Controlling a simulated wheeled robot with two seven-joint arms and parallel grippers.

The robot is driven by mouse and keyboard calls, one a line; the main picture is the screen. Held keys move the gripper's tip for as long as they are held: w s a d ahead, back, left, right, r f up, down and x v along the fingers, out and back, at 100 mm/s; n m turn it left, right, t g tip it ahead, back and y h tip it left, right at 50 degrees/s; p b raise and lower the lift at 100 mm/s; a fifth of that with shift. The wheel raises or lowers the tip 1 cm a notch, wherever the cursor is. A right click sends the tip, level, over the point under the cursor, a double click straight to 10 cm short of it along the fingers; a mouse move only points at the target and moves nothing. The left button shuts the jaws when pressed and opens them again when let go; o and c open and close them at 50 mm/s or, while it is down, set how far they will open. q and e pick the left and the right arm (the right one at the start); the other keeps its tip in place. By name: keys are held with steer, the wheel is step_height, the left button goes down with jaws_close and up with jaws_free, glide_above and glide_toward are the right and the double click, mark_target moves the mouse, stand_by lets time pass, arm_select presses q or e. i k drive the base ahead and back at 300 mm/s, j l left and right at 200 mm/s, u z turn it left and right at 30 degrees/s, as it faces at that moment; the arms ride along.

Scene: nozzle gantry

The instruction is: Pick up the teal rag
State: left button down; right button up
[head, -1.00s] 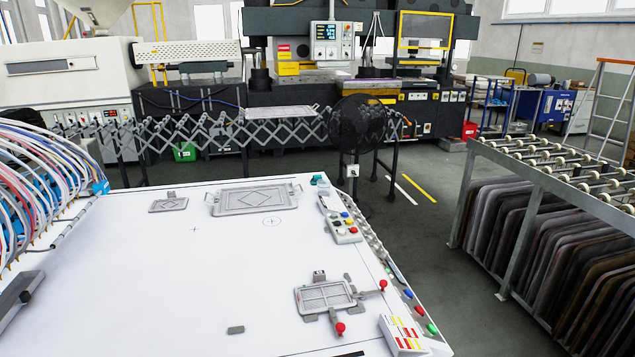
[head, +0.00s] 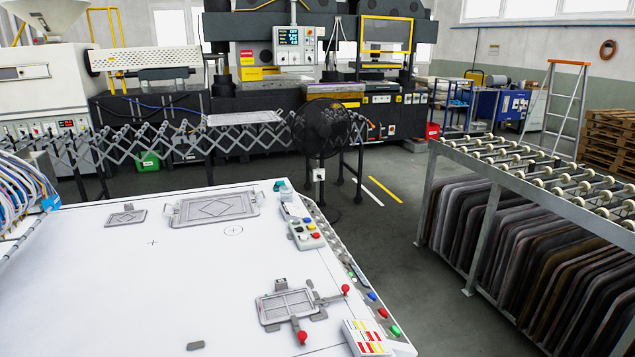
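A small teal item (head: 282,186), which looks like the crumpled teal rag, lies at the far right corner of the white table (head: 110,285). It is just right of a grey rectangular frame plate (head: 214,208) and behind a control box with coloured buttons (head: 306,234). It is too small to make out its folds. Neither of my grippers is in view.
A clamp fixture with red knobs (head: 287,305) and a red-and-yellow labelled box (head: 366,338) are at the table's front right. A black fan (head: 322,128) stands beyond the far corner. A roller rack (head: 540,175) stands to the right, with open floor between.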

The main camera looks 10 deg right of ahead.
mark_target(278, 184)
steer(key=i+l+z, duration=0.1)
steer(key=l+z, duration=0.2)
steer(key=l, duration=0.15)
steer(key=i+l+z, duration=0.15)
steer(key=l+z, duration=0.15)
steer(key=l, duration=0.2)
steer(key=i+l+z, duration=0.45)
steer(key=l+z, duration=0.15)
steer(key=l, duration=0.2)
steer(key=i+l, duration=0.4)
steer(key=i, duration=0.2)
steer(key=i+l, duration=0.4)
steer(key=i, duration=0.2)
steer(key=i+j+u, duration=0.25)
steer(key=i+u, duration=0.65)
steer(key=i, duration=0.25)
steer(key=i+l+u, duration=0.15)
steer(key=i+u, duration=0.75)
steer(key=i+l+u, duration=0.15)
steer(key=i+u, duration=0.25)
steer(key=i+l+u, duration=0.25)
steer(key=u, duration=0.15)
steer(key=i+l+u, duration=0.4)
